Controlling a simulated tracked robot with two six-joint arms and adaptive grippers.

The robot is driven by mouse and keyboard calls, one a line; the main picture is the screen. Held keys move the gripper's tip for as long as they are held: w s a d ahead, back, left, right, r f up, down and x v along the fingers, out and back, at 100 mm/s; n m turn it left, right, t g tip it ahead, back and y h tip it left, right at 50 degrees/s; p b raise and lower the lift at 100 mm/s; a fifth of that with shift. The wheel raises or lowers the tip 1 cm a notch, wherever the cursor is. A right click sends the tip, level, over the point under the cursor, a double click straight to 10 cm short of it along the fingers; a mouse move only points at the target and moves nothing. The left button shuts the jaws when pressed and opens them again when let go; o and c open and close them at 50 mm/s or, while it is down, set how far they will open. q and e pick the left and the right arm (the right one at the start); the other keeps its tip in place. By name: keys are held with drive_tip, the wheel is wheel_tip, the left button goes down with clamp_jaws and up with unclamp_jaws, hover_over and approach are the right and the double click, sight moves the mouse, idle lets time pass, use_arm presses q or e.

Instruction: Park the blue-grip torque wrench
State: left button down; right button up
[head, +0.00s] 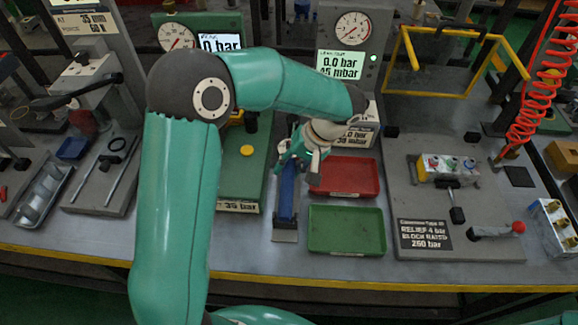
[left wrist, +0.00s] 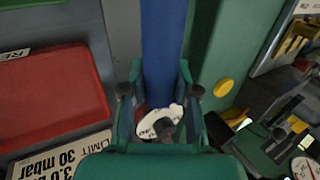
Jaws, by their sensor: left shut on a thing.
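The torque wrench's blue grip (head: 287,192) shows below my left gripper (head: 292,157), pointing toward the bench's front edge. In the left wrist view the blue grip (left wrist: 161,42) runs up from between the fingers of my left gripper (left wrist: 160,92), which are shut on it. A white round tag with dark marks (left wrist: 157,121) shows between the fingers. The wrench's far part is hidden by my gripper and arm. A small grey plate (head: 285,236) is at the grip's near end; I cannot tell if they touch. My right gripper is not in view.
A red tray (head: 345,188) and a green tray (head: 346,250) are right of the wrench. A green panel with a yellow knob (head: 246,151) is left of it. A grey board carries a valve block (head: 447,168). A red coiled hose (head: 530,105) hangs right.

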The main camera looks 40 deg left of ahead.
use_arm(q)
drive_tip(key=shift+f, duration=0.3)
drive_tip(key=shift+f+b, duration=0.7)
drive_tip(key=shift+b, duration=0.1)
drive_tip(key=shift+f, duration=0.1)
drive_tip(key=c, duration=0.8)
unclamp_jaws()
drive_tip(key=shift+d, duration=0.1)
drive_tip(key=v, duration=1.2)
drive_tip(key=shift+w, duration=0.1)
